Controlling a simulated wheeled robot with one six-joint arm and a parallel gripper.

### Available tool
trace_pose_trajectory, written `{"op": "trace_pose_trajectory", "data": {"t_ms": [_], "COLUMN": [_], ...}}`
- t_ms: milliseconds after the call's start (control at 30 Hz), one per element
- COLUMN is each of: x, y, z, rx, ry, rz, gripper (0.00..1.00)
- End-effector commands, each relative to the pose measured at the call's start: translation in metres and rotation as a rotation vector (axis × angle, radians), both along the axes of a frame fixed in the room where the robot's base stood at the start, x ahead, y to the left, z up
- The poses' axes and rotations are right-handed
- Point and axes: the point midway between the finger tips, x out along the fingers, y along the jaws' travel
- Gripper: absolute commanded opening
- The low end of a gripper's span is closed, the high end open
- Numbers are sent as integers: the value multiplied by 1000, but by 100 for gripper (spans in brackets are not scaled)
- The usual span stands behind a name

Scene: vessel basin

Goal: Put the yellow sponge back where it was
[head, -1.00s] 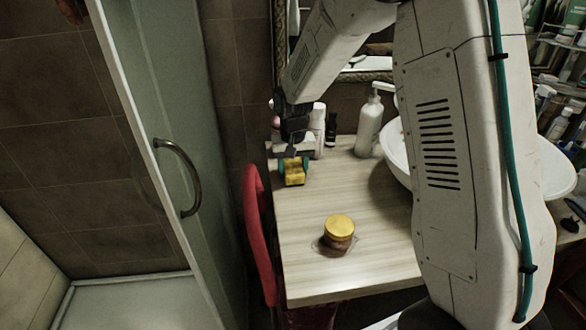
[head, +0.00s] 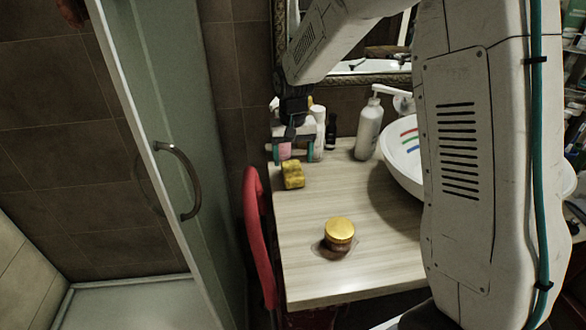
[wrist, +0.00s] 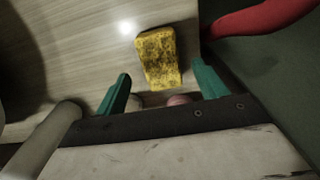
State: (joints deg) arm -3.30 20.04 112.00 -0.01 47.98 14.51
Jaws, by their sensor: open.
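The yellow sponge (head: 292,175) lies on the wooden counter (head: 310,270) near its left edge. In the wrist view the sponge (wrist: 158,57) lies flat with dark speckles, beyond and between the two teal fingertips. My gripper (head: 294,152) is open and empty, raised just above and behind the sponge in the head view, apart from it.
A jar with a gold lid (head: 340,233) stands on the front of the counter. A white pump bottle (head: 368,130), a small dark bottle (head: 331,132) and the white basin (head: 400,165) are behind. A red chair (head: 258,235) borders the left edge. The counter's middle is clear.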

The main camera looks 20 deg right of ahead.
Motion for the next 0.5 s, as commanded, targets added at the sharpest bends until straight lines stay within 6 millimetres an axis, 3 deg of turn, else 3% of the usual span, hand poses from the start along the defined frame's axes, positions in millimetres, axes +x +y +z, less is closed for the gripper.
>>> {"op": "trace_pose_trajectory", "data": {"t_ms": [200,500], "x": [1,0], "y": [0,0], "z": [45,66], "rx": [0,0], "ry": [-3,0], "rz": [0,0], "gripper": [72,72]}}
